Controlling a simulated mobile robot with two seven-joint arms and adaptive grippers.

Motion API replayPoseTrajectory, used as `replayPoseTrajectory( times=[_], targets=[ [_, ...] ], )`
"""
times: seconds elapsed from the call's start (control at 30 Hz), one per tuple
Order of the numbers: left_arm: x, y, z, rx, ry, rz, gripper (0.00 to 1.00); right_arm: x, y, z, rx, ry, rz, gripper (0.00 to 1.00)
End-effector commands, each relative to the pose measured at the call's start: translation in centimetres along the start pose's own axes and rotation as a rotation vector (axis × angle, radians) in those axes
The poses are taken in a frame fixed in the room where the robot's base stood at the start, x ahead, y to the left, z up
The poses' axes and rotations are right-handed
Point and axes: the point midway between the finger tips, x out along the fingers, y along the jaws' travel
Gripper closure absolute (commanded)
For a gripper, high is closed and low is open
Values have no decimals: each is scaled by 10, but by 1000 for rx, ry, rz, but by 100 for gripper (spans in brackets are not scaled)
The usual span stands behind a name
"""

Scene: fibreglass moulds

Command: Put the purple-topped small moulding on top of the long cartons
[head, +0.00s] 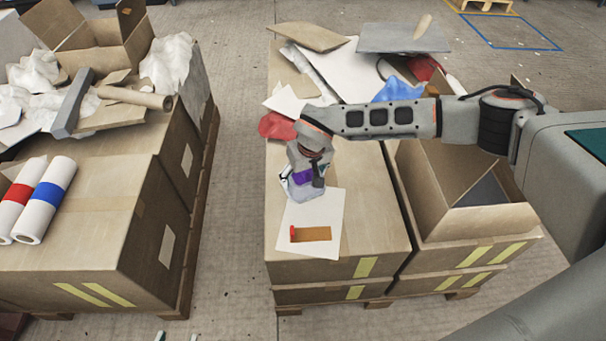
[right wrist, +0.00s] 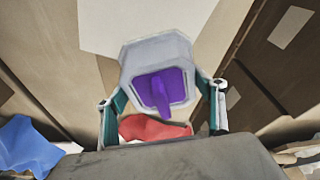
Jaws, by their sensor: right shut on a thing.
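My right gripper (head: 303,181) is shut on the small moulding (right wrist: 133,60), a pale grey block with a purple top (right wrist: 175,82). In the wrist view the moulding sits between the two fingers. In the head view its purple part (head: 302,176) shows beside the gripper, and the rest is partly hidden. The gripper is over the closed long carton (head: 380,215) on the right-hand pallet. I cannot tell whether the moulding touches the surface below. My left gripper (head: 176,337) shows only two fingertips, apart, at the bottom edge.
A white sheet (head: 329,205) with a brown, red-ended piece (head: 311,234) lies below the right gripper. An open carton (head: 455,205) stands to the right. Boards, red cloth (head: 276,126) and blue cloth (head: 398,89) lie behind. Rolls (head: 45,200) lie on the left-hand cartons.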

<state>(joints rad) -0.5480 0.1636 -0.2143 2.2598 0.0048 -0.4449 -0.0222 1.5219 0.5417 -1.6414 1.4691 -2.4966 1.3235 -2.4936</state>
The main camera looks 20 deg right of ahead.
Motion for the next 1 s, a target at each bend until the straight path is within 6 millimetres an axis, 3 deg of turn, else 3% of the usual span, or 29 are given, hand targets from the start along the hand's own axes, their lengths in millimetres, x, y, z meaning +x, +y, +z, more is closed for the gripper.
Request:
replayPoseTrajectory(
  times=[0.2,0.23,0.3,0.7,0.87,1.0],
  targets=[
    [0,1,2,1,-4,2,61,1,0,0,-1,2,0,63],
    [0,1,3,1,-5,2,61,2,0,0,0,1,0,29],
    [0,2,4,1,-8,3,61,2,0,0,0,1,0,15],
    [0,2,7,1,-12,5,61,-2,0,-1,0,2,0,15],
    [-2,-2,-6,7,7,-3,61,-26,0,-5,-1,11,2,15],
    [-4,-6,-10,12,9,-10,61,-58,1,-7,-1,16,1,15]
  ],
)
